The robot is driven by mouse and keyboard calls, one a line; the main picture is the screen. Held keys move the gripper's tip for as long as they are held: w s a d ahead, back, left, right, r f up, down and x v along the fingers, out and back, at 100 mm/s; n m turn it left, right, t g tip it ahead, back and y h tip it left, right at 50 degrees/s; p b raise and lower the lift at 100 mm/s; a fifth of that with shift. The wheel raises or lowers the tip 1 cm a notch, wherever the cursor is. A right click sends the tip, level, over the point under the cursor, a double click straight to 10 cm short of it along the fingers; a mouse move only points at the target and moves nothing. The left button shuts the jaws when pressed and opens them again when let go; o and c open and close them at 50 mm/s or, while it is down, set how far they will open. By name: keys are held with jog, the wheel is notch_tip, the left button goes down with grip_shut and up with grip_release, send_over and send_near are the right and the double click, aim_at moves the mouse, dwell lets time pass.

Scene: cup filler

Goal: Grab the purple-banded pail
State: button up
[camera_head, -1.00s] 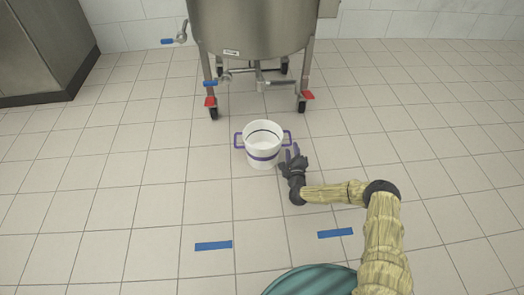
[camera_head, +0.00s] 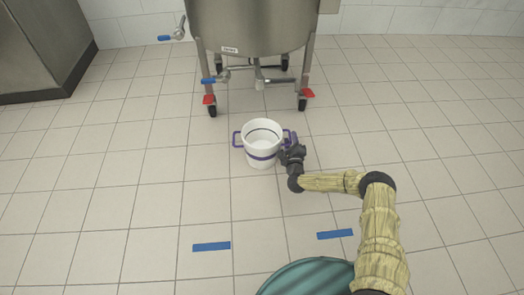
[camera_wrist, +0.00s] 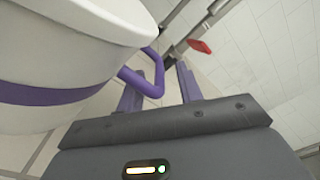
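The white pail (camera_head: 262,145) with a purple band and purple side handles stands upright on the tiled floor. In the wrist view the pail (camera_wrist: 60,45) fills the upper left, and its purple handle (camera_wrist: 151,82) reaches in front of my gripper. My gripper (camera_head: 289,139) is at the pail's right handle. In the wrist view my gripper (camera_wrist: 160,86) has its two fingers spread apart, with the handle seen between them. The fingers do not look closed on it. In the head view the right handle is mostly hidden by my gripper.
A steel tank (camera_head: 252,25) on wheeled legs stands behind the pail, with valves (camera_head: 215,80) low on its front. A steel cabinet (camera_head: 40,45) is at the far left. Blue tape strips (camera_head: 211,246) lie on the floor nearer me. The floor to either side is clear.

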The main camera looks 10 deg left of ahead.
jog(key=shift+c, duration=0.5)
jog(key=shift+a, duration=0.1)
grip_shut()
jog(key=shift+r, duration=0.1)
notch_tip(320, 180, up, 10)
jog(key=p, duration=0.6)
jog(key=shift+p, duration=0.35)
